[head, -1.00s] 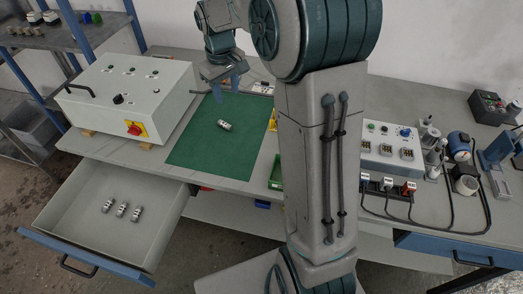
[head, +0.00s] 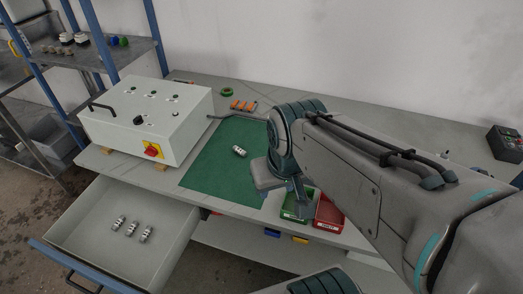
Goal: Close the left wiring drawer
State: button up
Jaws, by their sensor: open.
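The left wiring drawer (head: 82,236) is pulled far out below the left part of the bench. It has pale walls, a blue front (head: 85,270) and a black handle (head: 80,282), partly cut off at the lower picture edge.
A white control box (head: 150,118) with a red-yellow switch stands above the drawer. A green bin (head: 291,214) and red bin (head: 327,214) sit at the bench front. A blue-posted shelf (head: 95,59) stands left.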

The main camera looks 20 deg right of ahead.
aim_at(83, 233)
jog(key=u, duration=1.95)
jog(key=i, duration=0.25)
jog(key=u, duration=0.55)
jog(key=k, duration=0.3)
jog(key=u, duration=0.35)
jog(key=i, duration=0.45)
